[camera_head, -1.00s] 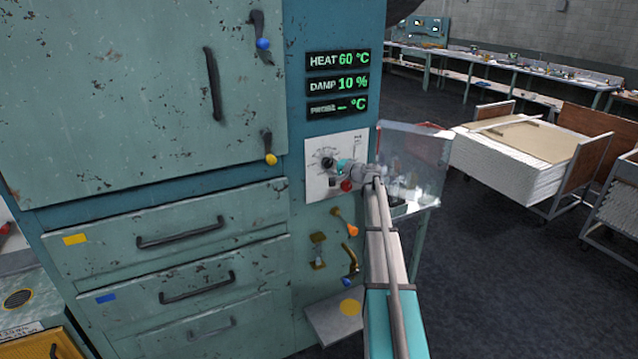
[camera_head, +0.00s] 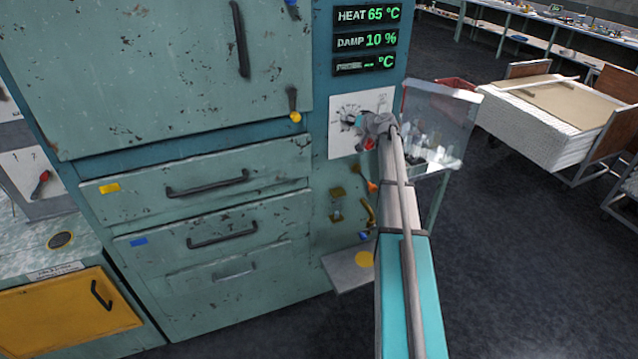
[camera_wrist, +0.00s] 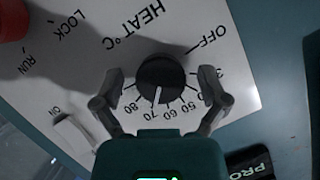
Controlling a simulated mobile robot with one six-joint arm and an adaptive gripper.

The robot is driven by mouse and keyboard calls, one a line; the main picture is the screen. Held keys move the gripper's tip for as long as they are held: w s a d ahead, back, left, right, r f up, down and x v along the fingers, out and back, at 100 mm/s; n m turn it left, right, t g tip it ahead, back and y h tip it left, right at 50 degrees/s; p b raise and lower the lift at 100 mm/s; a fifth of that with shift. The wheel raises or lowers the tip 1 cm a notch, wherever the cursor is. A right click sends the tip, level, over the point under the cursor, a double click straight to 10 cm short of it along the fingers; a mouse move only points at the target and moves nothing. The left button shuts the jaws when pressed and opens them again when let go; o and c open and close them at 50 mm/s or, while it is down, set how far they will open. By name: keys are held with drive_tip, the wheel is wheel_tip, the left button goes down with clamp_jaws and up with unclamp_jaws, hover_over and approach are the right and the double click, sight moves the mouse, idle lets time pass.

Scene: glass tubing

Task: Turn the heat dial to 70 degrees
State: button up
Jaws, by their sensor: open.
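The heat dial (camera_wrist: 160,77) is a round black knob on a white plate (camera_wrist: 75,45), seen in the wrist view. Its white pointer line aims between the 60 and 70 marks, closer to 70. My gripper (camera_wrist: 160,84) is open, with one finger on each side of the knob; I cannot tell whether either finger touches it. In the head view my gripper (camera_head: 364,123) is at the control plate (camera_head: 341,138) and partly covers the dial. The heat display (camera_head: 367,15) reads 65 °C.
Below the display, the damp readout (camera_head: 367,40) shows 10 %. A red knob (camera_wrist: 12,18) and an ON switch (camera_wrist: 74,134) are on the plate near the dial. A clear box of glassware (camera_head: 435,125) stands right of my arm. Drawers (camera_head: 215,195) are at left.

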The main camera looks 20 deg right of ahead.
drive_tip(key=n+h, duration=0.2)
drive_tip(key=n, duration=0.1)
drive_tip(key=shift+a+n+h+p, duration=0.1)
drive_tip(key=shift+n+h+p, duration=0.2)
drive_tip(key=shift+p, duration=0.05)
drive_tip(key=r+p+v, duration=0.1)
drive_tip(key=p+v, duration=0.4)
drive_tip(key=v, duration=0.9)
drive_tip(key=s+a+f+g+y+b, duration=0.1)
drive_tip(key=s+a+f+g+b, duration=0.2)
drive_tip(key=a+f, duration=0.4)
drive_tip(key=s+a+f+n+g+y+b, duration=0.1)
drive_tip(key=a+f+b, duration=0.4)
drive_tip(key=a, duration=0.9)
drive_tip(key=shift+s+f+n+g+y, duration=0.3)
drive_tip(key=shift+s+f+g+y, duration=0.3)
drive_tip(key=shift+s+f+g, duration=0.75)
drive_tip(key=shift+w+f+t, duration=0.2)
drive_tip(key=shift+f+t, duration=0.05)
drive_tip(key=shift+t, duration=0.1)
